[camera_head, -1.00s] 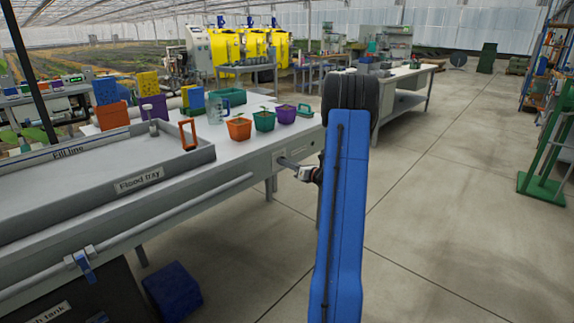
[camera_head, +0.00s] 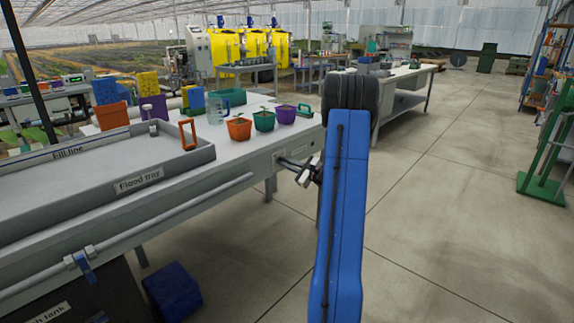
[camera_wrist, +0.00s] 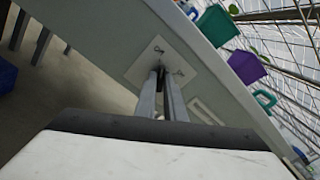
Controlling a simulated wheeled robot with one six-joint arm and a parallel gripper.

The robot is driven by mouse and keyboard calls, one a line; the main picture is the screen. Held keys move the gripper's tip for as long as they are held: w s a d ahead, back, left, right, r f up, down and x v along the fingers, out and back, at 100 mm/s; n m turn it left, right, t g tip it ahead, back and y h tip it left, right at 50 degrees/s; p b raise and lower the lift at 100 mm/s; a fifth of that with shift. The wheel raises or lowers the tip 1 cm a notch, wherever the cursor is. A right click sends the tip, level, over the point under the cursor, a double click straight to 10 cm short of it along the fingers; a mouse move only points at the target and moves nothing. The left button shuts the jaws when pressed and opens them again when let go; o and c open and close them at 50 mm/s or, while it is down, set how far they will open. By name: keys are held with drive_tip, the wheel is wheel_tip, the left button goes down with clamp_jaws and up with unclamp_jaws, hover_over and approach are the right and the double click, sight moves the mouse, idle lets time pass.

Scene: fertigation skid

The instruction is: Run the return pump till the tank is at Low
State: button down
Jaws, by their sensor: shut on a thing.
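My gripper (camera_wrist: 161,74) reaches the bench's front side in the wrist view, its two fingers close together at a pale square plate (camera_wrist: 158,62). It is shut on a small part at the plate's middle, mostly hidden by the fingertips. In the head view my gripper (camera_head: 284,161) meets the bench side below the potted seedlings. A dark tank (camera_head: 95,293) stands under the bench at lower left, its label cut off to "sh tank". Its liquid level is not visible. The grey flood tray (camera_head: 208,153) lies on the bench.
A pipe with a blue-handled valve (camera_head: 84,268) runs along the bench front. A blue box (camera_head: 171,291) is on the floor under the bench. Pots, a clear jug (camera_head: 215,110) and an orange frame (camera_head: 188,134) stand on top.

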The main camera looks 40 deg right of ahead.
drive_tip(key=shift+n, duration=1)
drive_tip(key=shift+s, duration=0.1)
drive_tip(key=c, duration=1.8)
unclamp_jaws()
drive_tip(key=shift+c, duration=0.2)
drive_tip(key=s+d, duration=0.1)
drive_tip(key=s, duration=1.6)
drive_tip(key=shift+s+d, duration=0.15)
